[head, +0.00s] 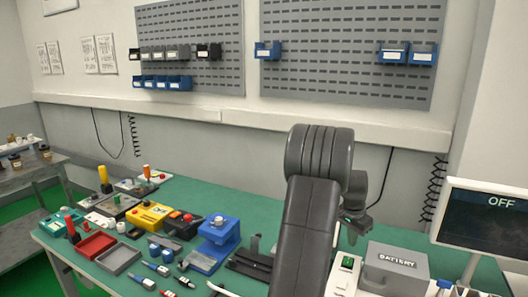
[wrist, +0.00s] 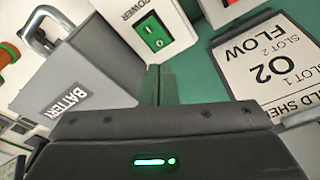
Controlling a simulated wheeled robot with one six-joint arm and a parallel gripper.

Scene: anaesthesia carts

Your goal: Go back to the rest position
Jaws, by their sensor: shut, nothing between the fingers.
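My gripper (wrist: 160,84) shows in the wrist view with its two fingers together and nothing between them. It points down toward the green worktop, between the grey battery box and the flow board. In the head view my dark arm stands up in front of the worktop, and the gripper's fingertips cannot be made out there.
The battery box (head: 395,262) and the white power box with a green switch (wrist: 153,32) are close by. The flow board (wrist: 268,62) lies right of the fingers. A monitor reading OFF (head: 487,228) stands at right. Trays and tools crowd the green worktop's left.

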